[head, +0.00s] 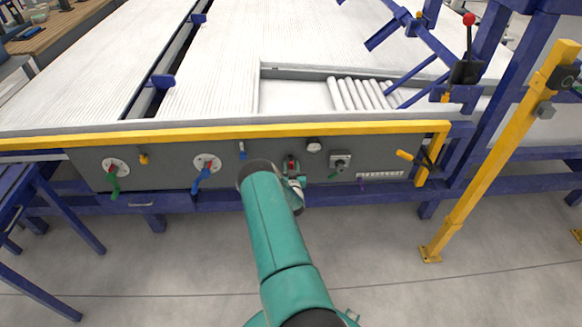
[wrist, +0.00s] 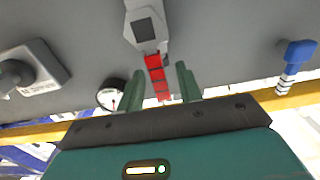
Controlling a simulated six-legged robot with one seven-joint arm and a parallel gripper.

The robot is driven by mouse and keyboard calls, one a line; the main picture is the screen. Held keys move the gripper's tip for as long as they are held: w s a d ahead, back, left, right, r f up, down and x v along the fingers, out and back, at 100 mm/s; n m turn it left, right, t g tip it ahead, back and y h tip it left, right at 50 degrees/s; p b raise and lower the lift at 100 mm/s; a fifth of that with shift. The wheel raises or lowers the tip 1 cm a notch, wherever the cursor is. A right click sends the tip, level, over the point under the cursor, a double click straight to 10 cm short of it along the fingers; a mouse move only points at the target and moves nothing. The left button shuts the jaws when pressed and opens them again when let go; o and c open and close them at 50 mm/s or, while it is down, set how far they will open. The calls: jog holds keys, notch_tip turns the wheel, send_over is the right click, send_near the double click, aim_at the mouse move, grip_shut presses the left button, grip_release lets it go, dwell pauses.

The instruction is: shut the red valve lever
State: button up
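The red valve lever (wrist: 156,77) hangs from a grey valve body (wrist: 146,25) in the wrist view. My gripper (wrist: 160,85) is open, with one dark green finger on each side of the lever. A gap shows between the lever and each finger, wider on the right. The lever's far end runs down behind the gripper's dark front edge. In the head view a small part of the red lever (head: 291,163) shows on the grey panel, just above my gripper (head: 296,183). My teal arm hides part of the panel below and left of it.
The grey panel also carries a green lever (head: 114,182), a blue lever (head: 204,174), a small blue handle (head: 242,151), a round gauge (head: 313,145) and a rotary switch (head: 340,162). A yellow rail (head: 220,132) runs above them. The floor in front is clear.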

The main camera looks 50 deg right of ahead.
jog(key=shift+w+d, duration=0.15)
jog(key=shift+c, duration=0.3)
grip_shut()
